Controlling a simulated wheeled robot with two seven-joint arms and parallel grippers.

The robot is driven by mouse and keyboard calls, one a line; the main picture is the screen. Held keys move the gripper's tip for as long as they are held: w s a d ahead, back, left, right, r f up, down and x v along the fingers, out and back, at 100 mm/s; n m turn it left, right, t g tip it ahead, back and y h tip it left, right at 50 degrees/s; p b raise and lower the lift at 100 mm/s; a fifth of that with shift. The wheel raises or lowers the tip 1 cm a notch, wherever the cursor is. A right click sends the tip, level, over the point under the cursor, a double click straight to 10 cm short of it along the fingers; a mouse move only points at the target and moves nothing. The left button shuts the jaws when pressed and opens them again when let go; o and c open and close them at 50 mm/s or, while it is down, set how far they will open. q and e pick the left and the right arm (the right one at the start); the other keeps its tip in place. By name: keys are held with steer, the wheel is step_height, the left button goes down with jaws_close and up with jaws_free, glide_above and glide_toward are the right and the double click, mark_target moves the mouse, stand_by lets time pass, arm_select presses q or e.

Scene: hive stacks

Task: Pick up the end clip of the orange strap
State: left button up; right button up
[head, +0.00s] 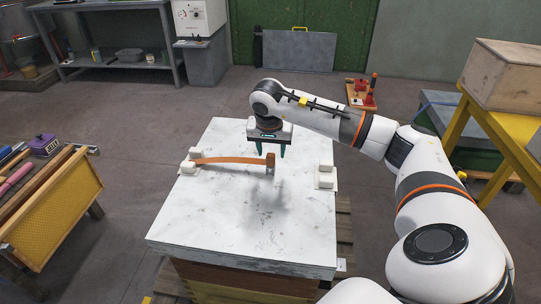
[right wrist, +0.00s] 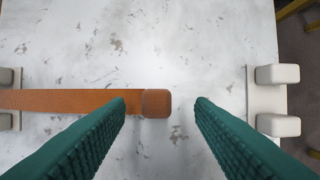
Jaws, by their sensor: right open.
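The orange strap (head: 228,160) runs across the top of the pale hive lid (head: 225,235) from the white bracket on the left. It also shows in the right wrist view (right wrist: 60,100). Its end clip (right wrist: 156,104), a small brown-orange block, is at the strap's free right end, near the middle of the lid; it shows in the head view too (head: 270,169). My right gripper (head: 271,153) is open, with green ribbed fingers pointing down over the clip. In the right wrist view the clip shows between the fingertips (right wrist: 160,102), closer to the left finger. My left gripper is out of view.
White brackets stand on the lid's left (head: 188,165) and right (head: 326,177) edges. The lid's front half is bare. A rack with a yellow frame (head: 55,215) stands at left. A wooden box (head: 503,75) on a yellow stand is at right.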

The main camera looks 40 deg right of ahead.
mark_target(271, 155)
steer(key=b+x, duration=0.1)
steer(key=x, duration=0.4)
steer(key=shift+w+f, duration=0.2)
steer(key=shift+r, duration=0.1)
jaws_close()
